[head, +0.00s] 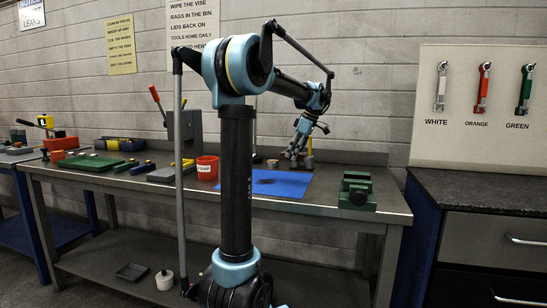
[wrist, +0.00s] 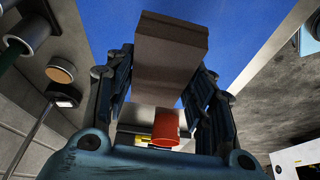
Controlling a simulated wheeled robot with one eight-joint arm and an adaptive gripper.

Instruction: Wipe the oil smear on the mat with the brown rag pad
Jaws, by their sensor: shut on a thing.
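The blue mat (head: 290,190) lies flat on the grey workbench, and a dark oil smear (head: 264,181) shows on its left part. The mat also fills the upper middle of the wrist view (wrist: 235,45), where no smear is seen. My gripper (head: 297,156) is over the back right part of the mat. In the wrist view my gripper (wrist: 165,80) is shut on the brown rag pad (wrist: 170,48), with a finger on each side of it. The pad is too small to make out in the head view, and I cannot tell whether it touches the mat.
A red cup (head: 207,167) stands left of the mat and also shows in the wrist view (wrist: 166,126). A green vise (head: 357,191) sits to the right. A small tan round thing (head: 272,164) is behind the mat. Several tools lie on the bench's left part.

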